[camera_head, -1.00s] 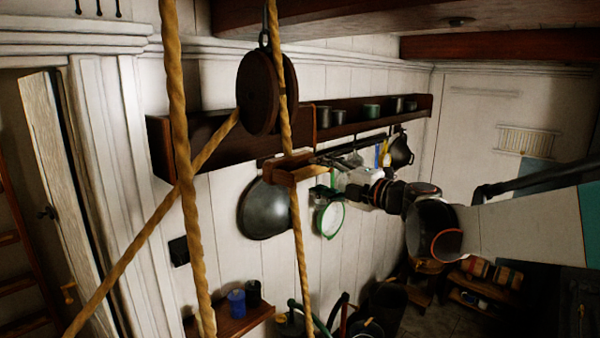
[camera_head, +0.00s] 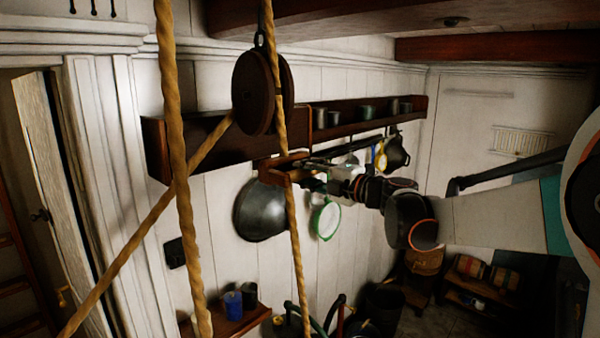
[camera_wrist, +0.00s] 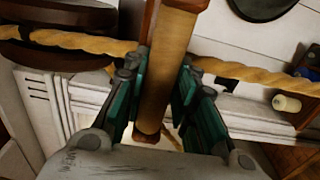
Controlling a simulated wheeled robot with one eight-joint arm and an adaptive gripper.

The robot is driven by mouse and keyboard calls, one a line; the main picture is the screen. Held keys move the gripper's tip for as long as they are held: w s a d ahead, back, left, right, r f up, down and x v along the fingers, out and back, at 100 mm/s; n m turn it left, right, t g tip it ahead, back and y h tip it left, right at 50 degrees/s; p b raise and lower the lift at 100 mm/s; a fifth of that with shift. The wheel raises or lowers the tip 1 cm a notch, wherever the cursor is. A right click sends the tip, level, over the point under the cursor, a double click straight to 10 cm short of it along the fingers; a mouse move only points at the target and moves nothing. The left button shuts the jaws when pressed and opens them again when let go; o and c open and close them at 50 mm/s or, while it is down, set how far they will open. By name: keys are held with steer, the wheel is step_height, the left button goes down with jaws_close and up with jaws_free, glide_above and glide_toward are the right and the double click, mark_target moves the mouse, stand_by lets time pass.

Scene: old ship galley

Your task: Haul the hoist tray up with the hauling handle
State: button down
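The wooden hauling handle (camera_head: 283,172) is a short brown bar on the hanging rope (camera_head: 293,225), below the dark round pulley (camera_head: 258,92). In the wrist view the handle (camera_wrist: 166,72) runs lengthwise between the two fingers, and the rope (camera_wrist: 245,75) crosses behind. My gripper (camera_head: 306,180) is at the handle's right end in the head view. In the wrist view my gripper (camera_wrist: 163,95) has its green-padded fingers apart, one on each side of the handle. A narrow gap shows beside the right finger; firm contact is not visible. The hoist tray cannot be made out.
A thicker rope (camera_head: 178,150) hangs in front at left, and a slanting rope (camera_head: 140,228) runs down from the pulley. Behind are a wall shelf (camera_head: 345,118) with mugs, hanging pans (camera_head: 262,210) and a small lower shelf (camera_head: 235,322) with a blue mug.

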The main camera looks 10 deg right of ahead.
steer(key=shift+f, duration=0.15)
step_height(320, 180, down, 22)
steer(key=d+b, duration=0.2)
steer(key=b, duration=1.4)
steer(key=shift+s+d+b, duration=0.15)
steer(key=shift+s+b, duration=0.2)
steer(key=shift+b, duration=0.05)
step_height(320, 180, down, 22)
steer(key=d+b, duration=0.2)
steer(key=b, duration=1.4)
steer(key=shift+s+b, duration=0.3)
steer(key=shift+b, duration=0.05)
steer(key=shift+d+r, duration=0.1)
steer(key=shift+r, duration=0.1)
